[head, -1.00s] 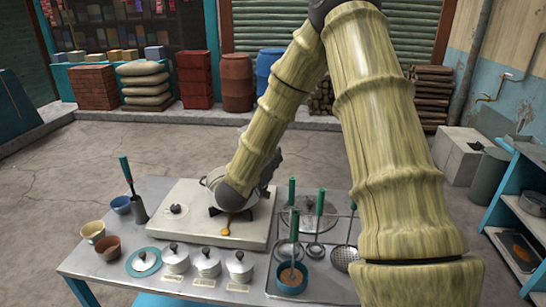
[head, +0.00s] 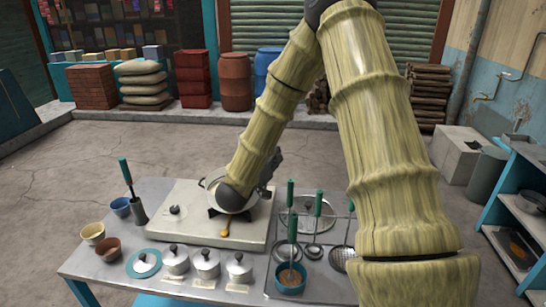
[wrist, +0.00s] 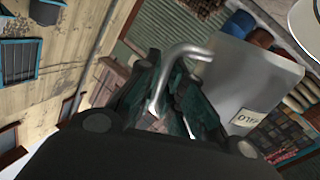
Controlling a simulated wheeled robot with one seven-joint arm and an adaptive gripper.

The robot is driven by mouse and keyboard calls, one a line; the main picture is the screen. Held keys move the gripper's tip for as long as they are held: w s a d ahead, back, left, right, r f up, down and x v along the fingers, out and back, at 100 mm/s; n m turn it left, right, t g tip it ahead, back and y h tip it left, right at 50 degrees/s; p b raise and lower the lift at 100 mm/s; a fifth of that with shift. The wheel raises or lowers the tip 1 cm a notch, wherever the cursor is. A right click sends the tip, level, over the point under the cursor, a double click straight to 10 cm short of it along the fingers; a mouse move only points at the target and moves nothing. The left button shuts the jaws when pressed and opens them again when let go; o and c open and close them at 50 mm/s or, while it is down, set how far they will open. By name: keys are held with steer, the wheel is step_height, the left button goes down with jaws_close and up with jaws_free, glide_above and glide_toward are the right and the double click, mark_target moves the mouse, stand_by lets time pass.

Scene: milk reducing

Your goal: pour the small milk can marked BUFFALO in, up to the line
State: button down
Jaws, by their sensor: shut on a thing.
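My gripper (wrist: 176,100) is shut on the curved metal handle of a small grey can (wrist: 250,72). A pale label (wrist: 245,117) on the can shows turned-over letters, only partly readable, fitting the end of BUFFALO. The can looks strongly tilted in the wrist view. In the head view my arm hides the can, and only a dark part of my gripper (head: 270,168) shows beside the wide pan (head: 207,183) on the burner. The pan's pale inside is partly visible; its level and any line are hidden. I cannot tell whether milk is flowing.
Several lidded pots (head: 207,263) stand at the counter's front, with labels before them. Ladles (head: 317,215) and a blue cup of brown stuff (head: 291,279) are at right. Cups (head: 93,233) and a green-handled tool (head: 130,185) are at left. A pale burner slab (head: 190,228) carries the pan.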

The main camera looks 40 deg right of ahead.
steer(key=shift+s+d+r+n+p, duration=0.1)
steer(key=shift+s+r+n+p, duration=0.15)
steer(key=shift+r+n+p, duration=0.6)
stand_by(0.3)
steer(key=shift+f+n+p, duration=0.25)
steer(key=shift+f+p, duration=0.05)
steer(key=shift+f, duration=0.1)
steer(key=shift+s+f+n+p, duration=0.2)
steer(key=shift+f+n+p, duration=0.25)
steer(key=shift+n, duration=0.45)
steer(key=shift+w+r+n+p, duration=0.15)
steer(key=shift+n+p, duration=0.65)
steer(key=shift+n, duration=0.4)
steer(key=shift+w+a+r+n+p, duration=0.1)
steer(key=shift+w+r+n+p, duration=0.2)
steer(key=shift+n+p, duration=0.65)
steer(key=shift+w+a+r+n+p, duration=0.15)
steer(key=shift+w+n+p, duration=0.3)
steer(key=shift+p, duration=0.8)
steer(key=shift+w+a+r+n+p, duration=0.25)
steer(key=shift+w+r+n+p, duration=0.3)
steer(key=shift+n+p, duration=0.75)
steer(key=shift+w+p, duration=0.2)
steer(key=shift+p, duration=0.25)
stand_by(0.4)
